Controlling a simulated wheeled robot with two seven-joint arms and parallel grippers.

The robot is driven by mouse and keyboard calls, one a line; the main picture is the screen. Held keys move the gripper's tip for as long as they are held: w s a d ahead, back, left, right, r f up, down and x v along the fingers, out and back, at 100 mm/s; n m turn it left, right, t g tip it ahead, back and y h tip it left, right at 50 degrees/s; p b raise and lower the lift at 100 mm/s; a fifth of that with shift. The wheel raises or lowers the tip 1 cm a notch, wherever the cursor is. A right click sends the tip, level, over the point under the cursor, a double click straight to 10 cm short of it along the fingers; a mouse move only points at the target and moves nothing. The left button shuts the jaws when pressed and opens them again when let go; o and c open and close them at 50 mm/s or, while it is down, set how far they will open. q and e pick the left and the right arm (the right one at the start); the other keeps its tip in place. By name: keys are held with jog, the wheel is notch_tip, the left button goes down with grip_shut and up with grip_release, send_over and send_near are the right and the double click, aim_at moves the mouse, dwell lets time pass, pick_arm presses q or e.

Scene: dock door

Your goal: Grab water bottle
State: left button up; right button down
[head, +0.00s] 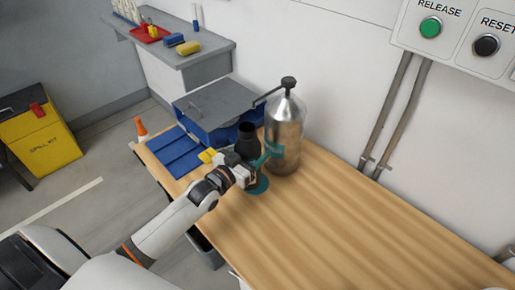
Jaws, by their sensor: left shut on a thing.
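A dark bottle (247,140) with a narrow neck stands upright near the left part of the wooden table (350,220). My left gripper (260,164) reaches in from the left and is shut on this bottle, low on its body. The gripper hides much of the bottle's lower part. A teal round patch (260,187) shows on the table under the gripper; I cannot tell whether the bottle touches it. My right gripper is not in view.
A large metal pump container (285,132) stands close behind and right of the bottle. The table's right part is clear. A yellow spill-kit box (40,140) stands on the floor.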

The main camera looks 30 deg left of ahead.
pick_arm(q)
jog(key=b+v, duration=0.1)
jog(key=v, duration=1.4)
jog(key=shift+s, duration=0.1)
